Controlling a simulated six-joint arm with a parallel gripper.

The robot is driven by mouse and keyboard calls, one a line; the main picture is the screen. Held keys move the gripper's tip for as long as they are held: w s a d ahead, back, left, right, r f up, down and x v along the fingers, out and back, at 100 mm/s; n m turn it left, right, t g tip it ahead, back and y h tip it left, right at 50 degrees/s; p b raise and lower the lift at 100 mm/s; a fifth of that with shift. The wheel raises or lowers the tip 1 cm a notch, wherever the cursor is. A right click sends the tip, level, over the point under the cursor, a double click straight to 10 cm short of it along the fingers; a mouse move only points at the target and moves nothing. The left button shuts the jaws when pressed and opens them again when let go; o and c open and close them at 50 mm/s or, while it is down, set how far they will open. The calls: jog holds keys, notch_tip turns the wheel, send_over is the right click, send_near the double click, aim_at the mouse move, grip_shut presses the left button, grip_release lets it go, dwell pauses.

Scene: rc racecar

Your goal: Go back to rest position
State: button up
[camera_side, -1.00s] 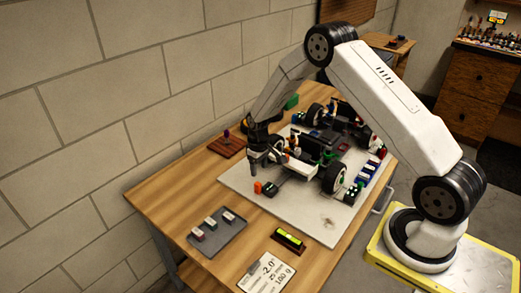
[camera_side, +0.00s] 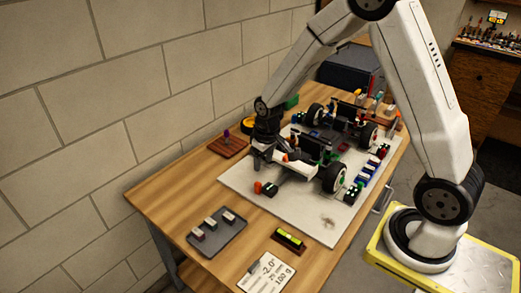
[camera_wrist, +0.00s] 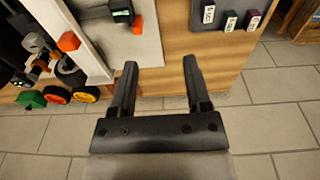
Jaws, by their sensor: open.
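My gripper (camera_wrist: 160,75) is open and empty in the wrist view, with its two dark fingers apart over the edge of the wooden table (camera_wrist: 180,50). In the side view my gripper (camera_side: 262,155) hangs near the front left end of the race car (camera_side: 325,150), beside its white front wing (camera_side: 295,165). I cannot tell in the side view whether it touches the car. The car stands on a white board (camera_side: 310,215) with its black wheels showing. Part of the car's front is hidden behind my gripper.
A grey tray (camera_side: 217,232) with several small labelled blocks lies at the table's front left. A display (camera_side: 289,239) and a white card (camera_side: 267,273) lie at the front. A brown holder (camera_side: 228,146) is by the wall. Small blocks line the board's right edge.

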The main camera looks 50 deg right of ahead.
jog(key=s+a+r, duration=0.2)
jog(key=s+r, duration=0.1)
jog(key=s, duration=0.3)
jog(key=s+a+r+t, duration=0.1)
jog(key=s+a+r, duration=0.2)
jog(key=s, duration=0.4)
jog(key=shift+s+a, duration=0.2)
jog(key=shift+s, duration=0.1)
dwell(1.0)
